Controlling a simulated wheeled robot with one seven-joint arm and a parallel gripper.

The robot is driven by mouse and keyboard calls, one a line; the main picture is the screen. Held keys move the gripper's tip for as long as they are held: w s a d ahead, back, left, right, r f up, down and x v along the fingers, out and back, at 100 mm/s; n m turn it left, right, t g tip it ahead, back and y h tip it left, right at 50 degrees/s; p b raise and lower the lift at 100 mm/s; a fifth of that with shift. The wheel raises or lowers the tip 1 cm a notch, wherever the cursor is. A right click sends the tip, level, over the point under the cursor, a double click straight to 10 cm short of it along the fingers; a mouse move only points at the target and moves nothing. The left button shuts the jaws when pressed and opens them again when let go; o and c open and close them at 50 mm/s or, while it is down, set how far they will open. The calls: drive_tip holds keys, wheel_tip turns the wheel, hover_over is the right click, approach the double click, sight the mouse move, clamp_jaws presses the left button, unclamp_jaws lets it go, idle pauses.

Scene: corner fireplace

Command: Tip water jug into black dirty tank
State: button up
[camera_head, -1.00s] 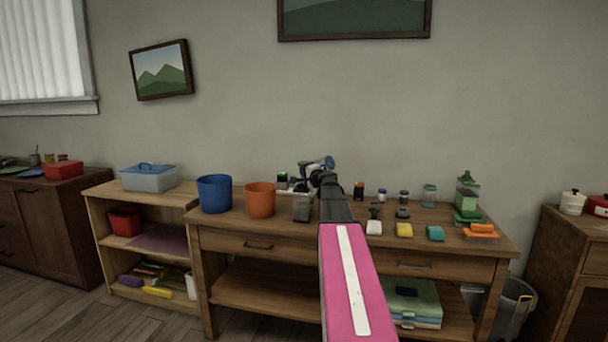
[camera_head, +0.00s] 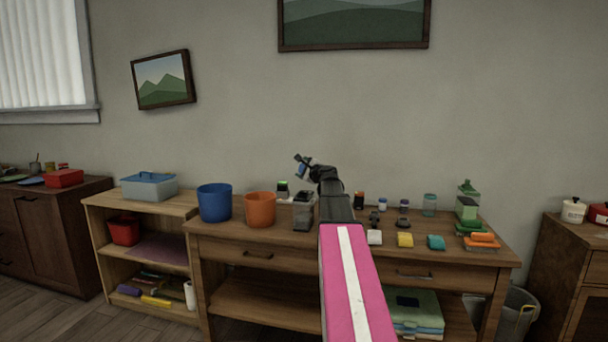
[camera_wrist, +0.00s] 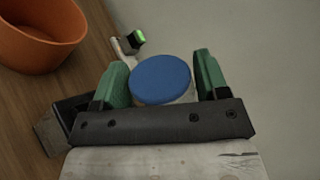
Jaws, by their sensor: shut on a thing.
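My gripper (camera_wrist: 161,66) has green fingers on both sides of a pale thing with a round blue top, which I take for the water jug (camera_wrist: 160,80). It is shut on it. In the head view my gripper (camera_head: 303,166) is above the back of the table, and the blue of the jug (camera_head: 302,171) shows small and tilted. The dark dirty tank (camera_head: 303,216) stands on the table right of the orange bucket, below and in front of my gripper. A dark box, probably the tank (camera_wrist: 57,127), shows at the left of the wrist view. Whether water flows cannot be seen.
An orange bucket (camera_head: 260,210) and a blue bucket (camera_head: 214,203) stand left of the tank.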

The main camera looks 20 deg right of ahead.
wheel_tip(320, 180, up, 5)
drive_tip(key=m, duration=0.5)
drive_tip(key=shift+a+r, duration=0.15)
wheel_tip(320, 180, up, 3)
drive_tip(key=m, duration=0.4)
drive_tip(key=shift+a, duration=0.1)
drive_tip(key=shift+a+r+m, duration=0.1)
drive_tip(key=shift+r+m, duration=0.85)
drive_tip(key=shift+m, duration=0.55)
drive_tip(key=shift+s, duration=0.1)
